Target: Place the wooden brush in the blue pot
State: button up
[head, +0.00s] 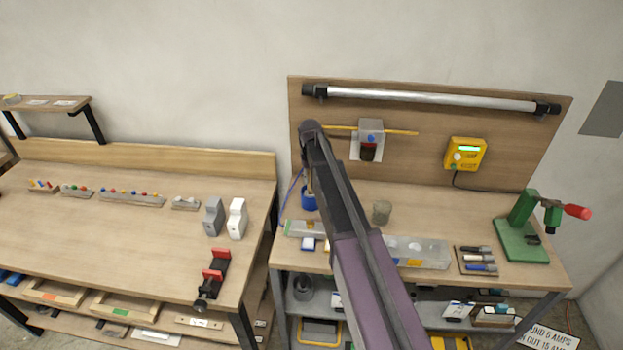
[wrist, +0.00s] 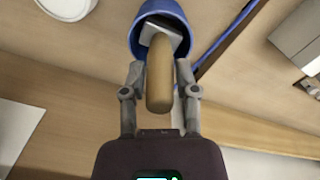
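The wooden brush (wrist: 160,75) shows in the wrist view, its rounded handle toward my palm and its grey-white lower part inside the mouth of the blue pot (wrist: 179,10). My gripper (wrist: 161,68) has its two fingers drawn in on either side of the brush and appears shut on it. The brush's bottom end is hidden inside the pot. In the head view the blue pot (head: 309,203) stands at the left end of the right workbench, beneath the end of my arm. My arm hides much of the gripper there.
The backboard (head: 420,140) rises behind the pot. The left bench (head: 110,235) stands across a narrow gap.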

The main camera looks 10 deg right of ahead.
jog(key=o, duration=0.3)
dwell(0.9)
jog(key=s+m, duration=0.1)
jog(key=s, duration=2.8)
jog(key=shift+m, duration=0.4)
jog(key=shift+d, duration=0.1)
